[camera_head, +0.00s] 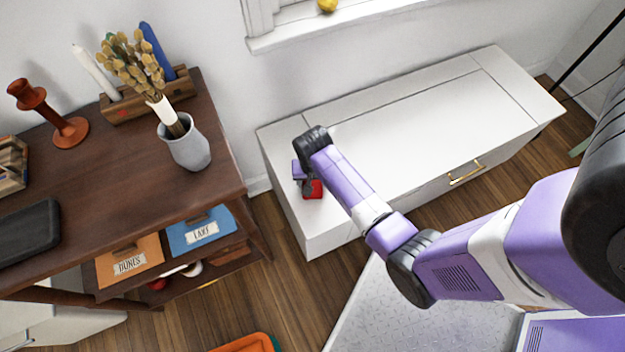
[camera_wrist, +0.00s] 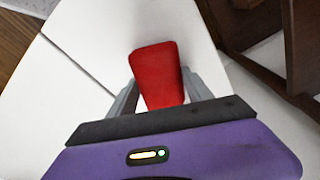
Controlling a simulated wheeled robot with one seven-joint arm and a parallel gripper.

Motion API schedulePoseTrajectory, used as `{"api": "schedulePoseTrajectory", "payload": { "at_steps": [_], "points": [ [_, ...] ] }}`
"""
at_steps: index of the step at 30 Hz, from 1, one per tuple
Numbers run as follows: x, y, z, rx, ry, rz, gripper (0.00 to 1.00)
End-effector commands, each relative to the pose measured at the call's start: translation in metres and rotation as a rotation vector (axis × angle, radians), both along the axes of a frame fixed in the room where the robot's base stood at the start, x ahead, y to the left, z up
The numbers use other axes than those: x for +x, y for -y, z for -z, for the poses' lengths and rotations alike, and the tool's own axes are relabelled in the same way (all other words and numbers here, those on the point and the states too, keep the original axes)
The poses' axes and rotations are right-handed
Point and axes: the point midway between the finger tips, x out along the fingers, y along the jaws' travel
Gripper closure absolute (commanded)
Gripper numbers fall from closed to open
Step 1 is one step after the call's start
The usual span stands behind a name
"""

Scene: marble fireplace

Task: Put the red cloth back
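The red cloth (camera_head: 313,189) is a small, stiff-looking red block at the left end of the white bench (camera_head: 420,105). In the wrist view the red cloth (camera_wrist: 158,75) fills the gap between the grey fingers of my gripper (camera_wrist: 158,92), reaching from near the palm to past the fingertips. My gripper (camera_head: 308,184) appears shut on it. The head view shows the gripper over the bench top near its left edge. I cannot tell whether the cloth touches the bench.
A dark wooden shelf (camera_head: 110,190) stands left of the bench, with a grey vase (camera_head: 186,147), candles and a candlestick on top. Its lower level holds an orange box (camera_head: 130,262) and a blue box (camera_head: 201,231). An orange container (camera_head: 245,344) is on the floor. Most of the bench top is clear.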

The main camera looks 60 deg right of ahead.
Motion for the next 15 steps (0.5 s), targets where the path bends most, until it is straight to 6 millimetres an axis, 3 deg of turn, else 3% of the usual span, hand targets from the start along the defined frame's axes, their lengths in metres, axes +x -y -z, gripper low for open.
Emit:
{"api": "schedulePoseTrajectory", "payload": {
  "at_steps": [1, 3, 15],
  "points": [
    [0.0002, 0.0001, -0.0002, 0.0, 0.0, 0.0, 0.32],
    [0.0, 0.0001, -0.0003, 0.0, 0.0, 0.0, 0.2],
    [-0.0001, -0.0001, -0.0062, 0.0, 0.0, 0.0, 0.2]
  ]
}}
